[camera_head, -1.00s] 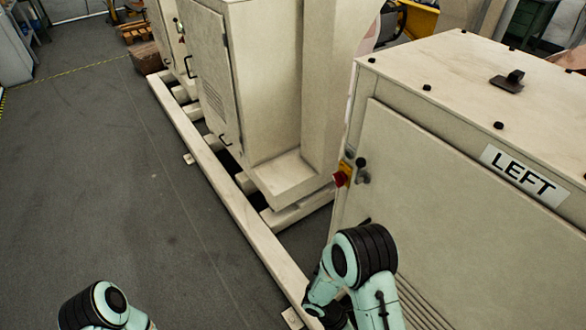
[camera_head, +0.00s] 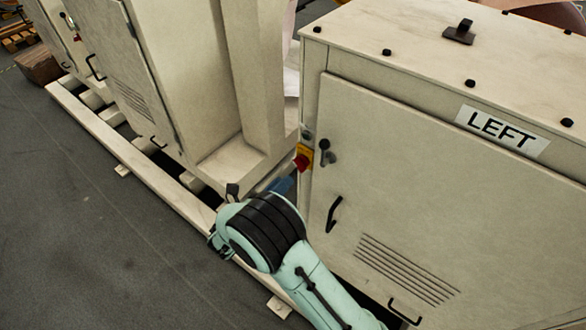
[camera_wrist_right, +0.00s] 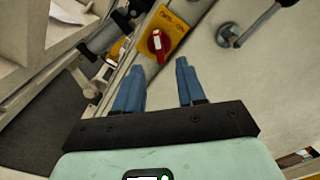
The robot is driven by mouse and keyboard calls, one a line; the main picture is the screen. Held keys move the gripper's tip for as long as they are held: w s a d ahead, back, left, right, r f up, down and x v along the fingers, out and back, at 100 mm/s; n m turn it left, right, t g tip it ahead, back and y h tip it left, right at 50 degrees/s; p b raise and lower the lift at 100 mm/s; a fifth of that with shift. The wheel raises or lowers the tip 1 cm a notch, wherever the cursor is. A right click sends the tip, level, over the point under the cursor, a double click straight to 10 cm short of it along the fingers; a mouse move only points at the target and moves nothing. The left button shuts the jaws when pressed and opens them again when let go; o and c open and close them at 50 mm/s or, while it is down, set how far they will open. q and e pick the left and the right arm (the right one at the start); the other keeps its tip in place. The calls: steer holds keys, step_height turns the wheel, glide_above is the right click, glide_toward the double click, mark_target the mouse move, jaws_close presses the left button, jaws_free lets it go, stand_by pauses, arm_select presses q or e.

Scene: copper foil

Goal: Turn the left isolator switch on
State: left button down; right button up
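The left isolator switch (camera_head: 303,157) is a red knob on a yellow plate, on the narrow left edge of the cabinet front labelled LEFT. In the right wrist view, the red knob (camera_wrist_right: 156,43) has a pale bar across it, and the yellow plate (camera_wrist_right: 172,32) carries small lettering that I cannot read surely. My right gripper (camera_wrist_right: 160,65) is open and empty, its two blue fingers spread with the knob just beyond the gap, apart from them. In the head view, its blue fingers (camera_head: 284,184) are just below the switch, partly hidden by my wrist. My left gripper is out of view.
A metal latch with a dark handle (camera_head: 325,150) sits right of the switch, with a black door handle (camera_head: 334,214) below. Another cabinet (camera_head: 165,80) stands to the left on a pale base rail (camera_head: 130,160). Open floor (camera_head: 60,220) lies left of the rail.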

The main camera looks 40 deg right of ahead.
mark_target(297, 167)
steer(key=x, duration=0.6)
steer(key=shift+w+d, duration=0.15)
steer(key=shift+d, duration=0.2)
jaws_close()
